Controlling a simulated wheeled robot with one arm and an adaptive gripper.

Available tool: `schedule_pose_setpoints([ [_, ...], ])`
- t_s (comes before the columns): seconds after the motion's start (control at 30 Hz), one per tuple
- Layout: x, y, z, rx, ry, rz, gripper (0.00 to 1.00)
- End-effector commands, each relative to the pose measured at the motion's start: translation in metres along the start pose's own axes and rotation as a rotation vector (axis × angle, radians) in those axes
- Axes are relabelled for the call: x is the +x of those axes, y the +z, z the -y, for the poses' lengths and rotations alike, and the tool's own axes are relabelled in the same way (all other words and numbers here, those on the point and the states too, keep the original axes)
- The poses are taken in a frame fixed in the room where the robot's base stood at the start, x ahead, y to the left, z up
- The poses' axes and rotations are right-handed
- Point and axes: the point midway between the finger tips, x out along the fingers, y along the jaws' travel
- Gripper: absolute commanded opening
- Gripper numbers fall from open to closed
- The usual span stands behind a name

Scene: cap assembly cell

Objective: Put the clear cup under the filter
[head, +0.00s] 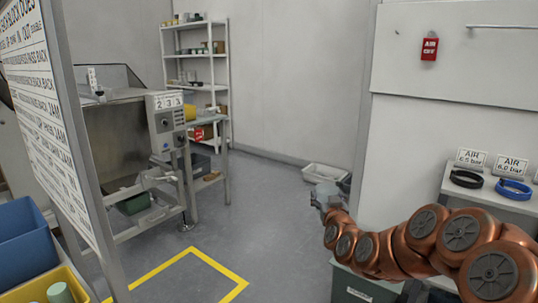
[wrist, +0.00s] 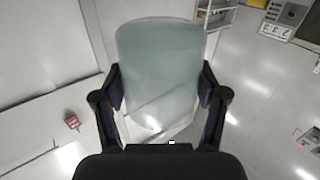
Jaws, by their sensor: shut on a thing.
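The clear cup (wrist: 160,60) fills the middle of the wrist view, a pale see-through vessel. My gripper (wrist: 160,92) is shut on it, with one dark finger against each side. In the head view my gripper (head: 330,197) is at the end of my outstretched copper-coloured arm, over open floor in front of the wall. The cup is small and hard to make out there. I cannot pick out the filter in either view.
A metal machine (head: 130,130) labelled 233 and a shelf rack (head: 197,55) stand left. A white bin (head: 325,173) lies on the floor; a grey-green bin (head: 362,287) is below my arm. At right, a bench (head: 500,200) holds AIR signs, a black ring and a blue ring.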

Motion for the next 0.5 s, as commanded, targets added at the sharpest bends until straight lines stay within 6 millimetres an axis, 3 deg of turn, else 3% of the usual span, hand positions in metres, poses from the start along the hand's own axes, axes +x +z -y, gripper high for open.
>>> schedule_pose_setpoints([
  [0.03,0.0,-0.014,-0.005,-0.001,0.005,-0.001,0.48],
  [0.27,0.0,-0.045,-0.006,-0.002,0.005,-0.001,0.48],
  [0.5,0.0,-0.088,-0.009,-0.001,0.005,-0.001,0.48],
])
